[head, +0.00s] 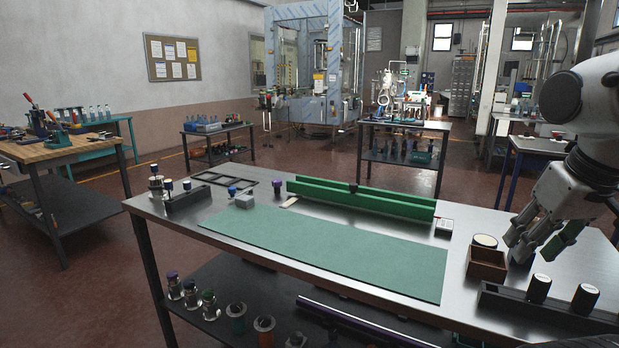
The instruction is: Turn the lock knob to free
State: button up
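A small black knob (353,187) stands on the long green rail (395,204) at the back of the steel bench. It is the only thing I see that could be the lock knob, and its turn position is too small to read. My gripper (532,247) is at the right side of the bench, pointing down, with its fingers spread apart. It is well to the right of the knob and apart from it. A dark object (521,259) sits just under the fingers; I cannot tell whether they touch it.
The steel bench (175,217) carries a green mat (330,250), bare in the middle. A brown open box (487,265) and a dark rack (545,305) with black-and-white jars are near my gripper.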

aim_at(277, 183)
jog(key=i+j+z, duration=0.25)
jog(key=j+z, duration=0.2)
jog(key=j, duration=0.2)
jog(key=i+j+z, duration=0.1)
jog(key=j+z, duration=0.15)
jog(key=i+j+z, duration=0.1)
jog(key=j, duration=1.05)
jog(key=i+j+z, duration=0.1)
jog(key=j, duration=1)
jog(key=i+j+z, duration=0.1)
jog(key=j, duration=1.05)
jog(key=i, duration=0.05)
